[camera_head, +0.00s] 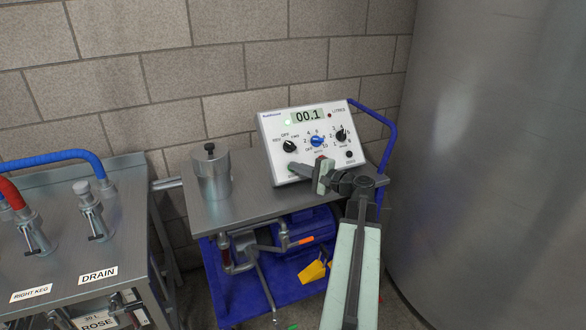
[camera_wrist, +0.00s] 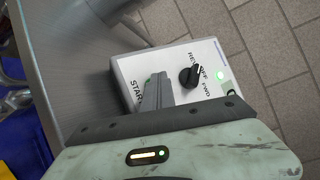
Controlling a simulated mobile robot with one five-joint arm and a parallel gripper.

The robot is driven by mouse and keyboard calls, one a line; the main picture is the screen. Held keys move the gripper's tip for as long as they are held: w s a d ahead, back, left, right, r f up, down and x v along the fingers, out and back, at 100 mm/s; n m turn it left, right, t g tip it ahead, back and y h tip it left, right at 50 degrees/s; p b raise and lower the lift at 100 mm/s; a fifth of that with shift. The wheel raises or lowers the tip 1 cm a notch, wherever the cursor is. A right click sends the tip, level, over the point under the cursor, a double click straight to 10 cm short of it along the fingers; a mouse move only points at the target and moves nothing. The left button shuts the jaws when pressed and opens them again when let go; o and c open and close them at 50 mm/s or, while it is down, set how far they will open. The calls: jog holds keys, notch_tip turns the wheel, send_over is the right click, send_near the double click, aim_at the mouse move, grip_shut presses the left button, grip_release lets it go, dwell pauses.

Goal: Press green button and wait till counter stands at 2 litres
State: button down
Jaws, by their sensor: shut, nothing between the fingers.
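The white control box (camera_head: 275,128) stands on the cart top against the wall. Its counter display (camera_head: 308,115) reads 00.1, with LITRES beside it. My gripper (camera_head: 296,168) is shut and empty, with its fingertips at the lower left of the panel, by the START label. In the wrist view my shut fingers (camera_wrist: 153,90) cover most of the START spot; a sliver of green shows at their tip. The green button is largely hidden, so contact cannot be told for sure. The black REV/OFF/FWD knob (camera_wrist: 190,76) is beside the fingers, and a green lamp (camera_wrist: 221,76) glows near FWD.
A blue knob (camera_head: 316,141) and a black knob (camera_head: 341,135) sit farther right on the panel. A metal canister (camera_head: 211,175) stands left on the cart top (camera_head: 240,207). A steel bench with valves and a DRAIN label (camera_head: 98,275) is at left. A large steel tank (camera_head: 490,150) fills the right.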

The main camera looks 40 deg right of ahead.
jog(key=shift+s+a+r+p, duration=0.2)
jog(key=shift+s+r+p, duration=0.4)
jog(key=shift+s, duration=0.05)
jog(key=s+r+p, duration=0.1)
jog(key=s+a+r+p, duration=0.1)
jog(key=s+r+p, duration=0.1)
jog(key=shift+s+a+r, duration=0.15)
jog(key=shift+s+a, duration=0.05)
dwell(0.5)
dwell(0.7)
